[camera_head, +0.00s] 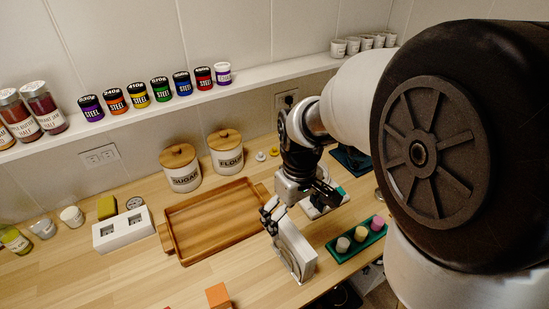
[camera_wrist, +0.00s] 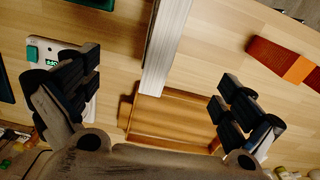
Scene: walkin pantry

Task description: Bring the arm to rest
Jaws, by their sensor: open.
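My gripper (camera_head: 275,213) is above the counter, just right of the wooden tray, at the far end of my bent arm. In the wrist view its two fingers (camera_wrist: 160,90) are spread wide with nothing held between them. An upright white and grey slab-like object (camera_head: 296,250) stands on the counter close by the gripper. In the wrist view this slab (camera_wrist: 168,42) shows beyond the gap between the fingers, apart from both. My arm's large dark joint hides the right side of the head view.
The wooden tray (camera_head: 212,222) sits mid-counter. A green tray (camera_head: 358,246) with several small pieces is right of the slab. An orange block (camera_head: 218,295) lies in front. SUGAR (camera_head: 181,172) and FLOUR (camera_head: 227,155) canisters stand behind. A shelf (camera_head: 130,121) holds jars.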

